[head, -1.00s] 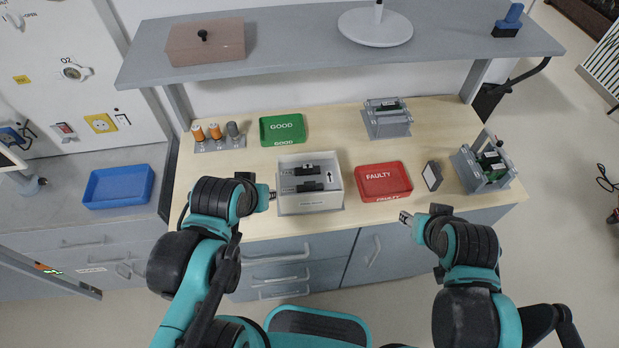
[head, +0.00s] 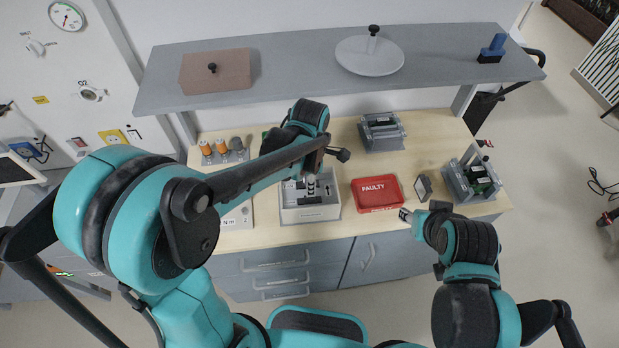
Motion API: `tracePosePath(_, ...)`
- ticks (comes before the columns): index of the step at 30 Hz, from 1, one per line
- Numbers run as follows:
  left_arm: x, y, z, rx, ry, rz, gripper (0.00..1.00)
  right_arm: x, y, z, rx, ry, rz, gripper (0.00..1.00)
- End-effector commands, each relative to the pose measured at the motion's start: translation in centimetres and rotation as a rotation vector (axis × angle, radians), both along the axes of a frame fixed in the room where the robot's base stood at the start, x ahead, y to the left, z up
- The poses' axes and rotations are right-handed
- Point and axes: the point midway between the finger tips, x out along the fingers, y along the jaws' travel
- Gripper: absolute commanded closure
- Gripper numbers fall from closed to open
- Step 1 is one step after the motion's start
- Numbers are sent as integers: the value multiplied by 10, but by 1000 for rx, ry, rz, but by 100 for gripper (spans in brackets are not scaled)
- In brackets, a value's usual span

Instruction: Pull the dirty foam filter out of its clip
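I cannot identify the dirty foam filter or its clip for certain. A pale open box (head: 310,214) stands at the front middle of the bench; its inside is largely hidden by my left gripper. My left gripper (head: 311,190) points down into or just over this box, and I cannot tell whether its fingers are open or touching anything. A small dark pad with a pale frame (head: 423,187) stands right of the red tray. My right gripper (head: 404,215) is at the bench's front edge, below the red tray; its fingers are too small to read.
Orange and grey knobs (head: 221,150) are at the left. A shelf (head: 300,68) overhangs the back. My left arm covers most of the green tray.

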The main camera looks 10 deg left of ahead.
Motion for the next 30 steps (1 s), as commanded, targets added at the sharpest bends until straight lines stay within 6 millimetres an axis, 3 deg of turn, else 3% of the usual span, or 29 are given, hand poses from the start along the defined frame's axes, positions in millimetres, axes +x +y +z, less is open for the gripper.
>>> tracePosePath(6, 0, 0, -38, -1, -1, -1, 78, 0, 0, -12, 0, 0, 0, 60)
tracePosePath(12, 0, 0, -57, 0, -2, -2, 78, 0, 0, -16, 0, 0, 0, 60)
tracePosePath(22, 0, 0, -60, 0, -2, -2, 78, 0, 0, -16, 0, 0, 0, 60)
tracePosePath(24, 0, 0, -60, 0, -2, -2, 96, 0, 0, -16, 0, 0, 0, 60)
tracePosePath(25, 0, 0, -60, 0, -2, -2, 100, 0, 0, -16, 0, 0, 0, 60)
tracePosePath(28, 0, 0, -60, 0, -2, -3, 100, 0, 0, -16, 0, 0, 0, 60)
tracePosePath(29, 0, 0, -60, 0, -2, -3, 92, 0, 0, -16, 0, 0, 0, 60)
tracePosePath(30, 0, 0, -60, 0, -2, -3, 100, 0, 0, -16, 0, 0, 0, 60)
